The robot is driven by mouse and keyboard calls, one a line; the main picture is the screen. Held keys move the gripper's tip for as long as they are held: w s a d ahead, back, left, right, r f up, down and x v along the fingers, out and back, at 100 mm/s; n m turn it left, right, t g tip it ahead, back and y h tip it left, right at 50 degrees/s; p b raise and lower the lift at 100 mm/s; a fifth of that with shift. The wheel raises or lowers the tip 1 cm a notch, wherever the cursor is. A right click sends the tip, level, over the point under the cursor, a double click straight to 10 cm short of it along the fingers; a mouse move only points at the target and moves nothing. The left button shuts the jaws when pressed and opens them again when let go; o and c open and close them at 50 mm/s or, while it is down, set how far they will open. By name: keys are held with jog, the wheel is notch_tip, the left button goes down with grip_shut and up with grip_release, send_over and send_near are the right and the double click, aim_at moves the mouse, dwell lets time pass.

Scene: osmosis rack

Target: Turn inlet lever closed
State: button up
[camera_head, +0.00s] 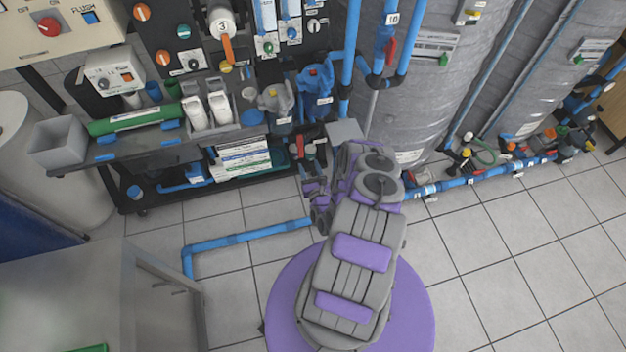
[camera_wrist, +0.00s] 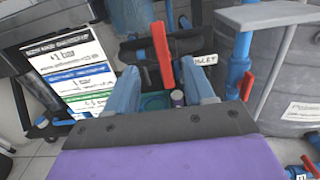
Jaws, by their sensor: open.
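The inlet lever is a red bar (camera_wrist: 162,54) in the wrist view, standing nearly upright in front of a dark fitting. A white label (camera_wrist: 205,60) beside it reads partly as "LET". My gripper (camera_wrist: 161,72) is open, with one blue-grey finger on each side of the lever. I cannot tell whether either finger touches it. In the head view my gripper (camera_head: 316,190) is small and dark, at the lower right of the rack, and its fingers are hard to make out. A small red part (camera_head: 309,150) shows just above it; my arm covers what lies behind.
Another red lever (camera_wrist: 247,85) sits on a blue pipe to the right. White, blue and green labelled sheets (camera_wrist: 72,75) stand at the left. A large grey wrapped tank (camera_head: 440,75) stands right of the rack. A blue pipe (camera_head: 245,236) runs along the floor; tiles at right are clear.

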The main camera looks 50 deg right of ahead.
jog(key=shift+b+v, duration=1.35)
jog(key=shift+v, duration=1.05)
jog(key=shift+d, duration=0.1)
